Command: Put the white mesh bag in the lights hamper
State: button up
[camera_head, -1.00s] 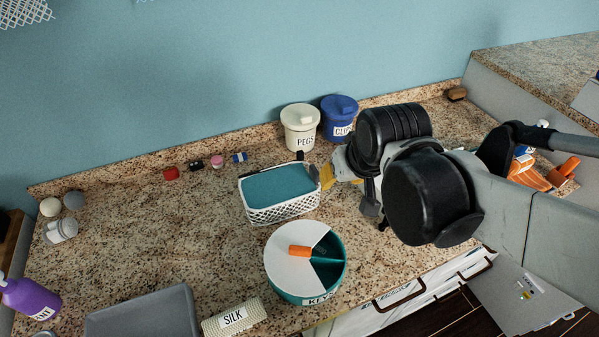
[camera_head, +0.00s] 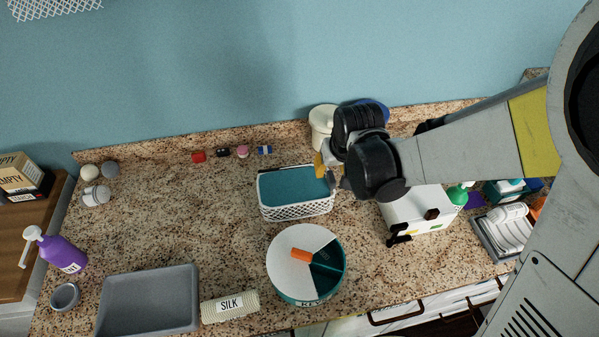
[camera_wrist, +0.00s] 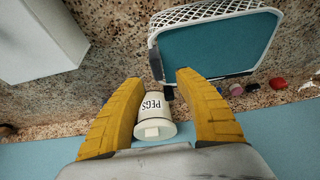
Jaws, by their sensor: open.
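I cannot pick out a white mesh bag for certain, and no hamper marked lights is in view. A white lattice basket (camera_head: 297,211) with a teal top or lining stands on the counter; it also shows in the wrist view (camera_wrist: 157,62). A cream ribbed roll marked SILK (camera_head: 247,301) lies near the front edge. My gripper (camera_head: 322,168) is above the counter, by the basket's right back corner. In the wrist view its yellow fingers (camera_wrist: 160,84) are apart and empty, with the PEGS tub (camera_wrist: 158,117) showing beyond them.
A round teal and white KEYS container (camera_head: 290,262) and a grey tray (camera_head: 150,300) stand in front. A white box (camera_head: 418,212) is right of the basket, below my arm. A purple bottle (camera_head: 62,253) is far left. The left-middle counter is largely clear.

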aim_at(331, 173)
jog(key=x, duration=0.2)
jog(key=b+x, duration=0.1)
jog(key=x, duration=0.1)
jog(key=shift+w+d+f, duration=0.1)
jog(key=shift+d+f, duration=0.05)
jog(key=shift+f, duration=0.05)
grip_shut()
